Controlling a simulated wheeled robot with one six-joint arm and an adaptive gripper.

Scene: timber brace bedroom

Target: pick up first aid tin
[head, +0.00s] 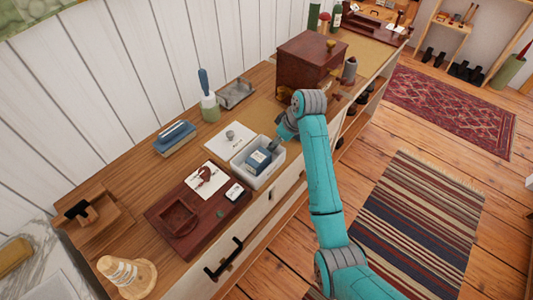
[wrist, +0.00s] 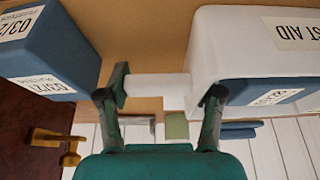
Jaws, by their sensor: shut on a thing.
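In the wrist view, a label ending "ST AID" sits on a white and blue body (wrist: 235,40) at the right, against the right finger. My gripper (head: 279,142) reaches down at the back right of the white box. The exact contact is hard to see.
A blue labelled block (wrist: 40,55) is left of the fingers in the wrist view. A dark red cabinet (head: 305,62) stands behind my gripper.

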